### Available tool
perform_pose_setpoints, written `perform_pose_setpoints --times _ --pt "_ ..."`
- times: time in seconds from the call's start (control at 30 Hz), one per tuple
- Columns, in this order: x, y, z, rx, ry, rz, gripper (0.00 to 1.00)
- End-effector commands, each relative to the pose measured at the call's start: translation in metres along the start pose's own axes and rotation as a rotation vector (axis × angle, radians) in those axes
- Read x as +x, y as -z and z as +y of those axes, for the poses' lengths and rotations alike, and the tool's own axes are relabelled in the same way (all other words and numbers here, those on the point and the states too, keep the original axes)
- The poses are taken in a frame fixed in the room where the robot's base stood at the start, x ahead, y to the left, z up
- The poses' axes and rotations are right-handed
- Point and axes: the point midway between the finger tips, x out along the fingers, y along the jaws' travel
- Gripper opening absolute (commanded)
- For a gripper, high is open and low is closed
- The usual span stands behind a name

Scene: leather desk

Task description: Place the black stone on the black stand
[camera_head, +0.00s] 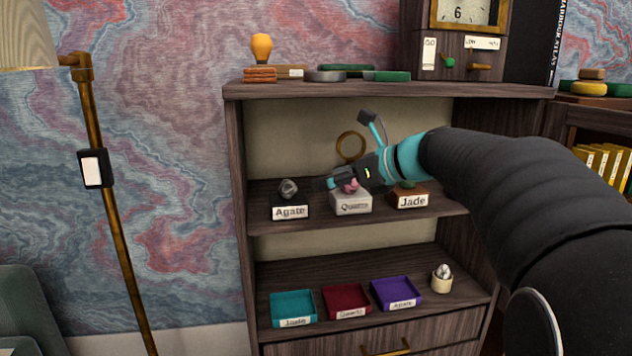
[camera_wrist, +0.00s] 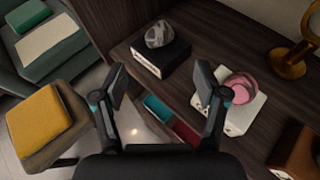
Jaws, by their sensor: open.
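A dark grey, banded black stone (camera_head: 288,188) rests on the black stand (camera_head: 291,212), which has a white "Agate" label, at the left of the middle shelf. In the wrist view the stone (camera_wrist: 160,34) sits on top of the black stand (camera_wrist: 163,57), beyond my fingertips. My gripper (camera_wrist: 160,84) is open, with nothing between its fingers and clear of the stone. In the head view my gripper (camera_head: 328,183) is to the right of the stone, in front of the white stand, partly hiding the pink stone.
A pink stone (camera_wrist: 240,86) sits on the white "Quartz" stand (camera_head: 351,204). The brown "Jade" stand (camera_head: 410,200) is to its right. Teal (camera_head: 292,306), red (camera_head: 345,300) and purple (camera_head: 397,292) trays stand on the lower shelf. A brass ring (camera_head: 350,146) is behind my gripper.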

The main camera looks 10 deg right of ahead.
Motion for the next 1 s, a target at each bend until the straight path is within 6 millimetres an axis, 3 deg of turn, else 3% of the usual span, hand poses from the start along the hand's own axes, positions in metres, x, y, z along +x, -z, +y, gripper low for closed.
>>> perform_pose_setpoints --times 0.33,0.47,0.57,0.8,1.0 --pt "-0.009 0.001 0.002 -0.007 -0.001 0.003 0.73" --pt "-0.010 0.012 0.022 -0.124 -0.006 0.058 0.73" --pt "-0.014 0.038 0.057 -0.351 -0.030 0.163 0.73" --pt "-0.047 0.136 0.148 -1.142 -0.218 0.477 0.73" --pt "-0.088 0.217 0.194 -1.795 -0.495 0.673 0.73"
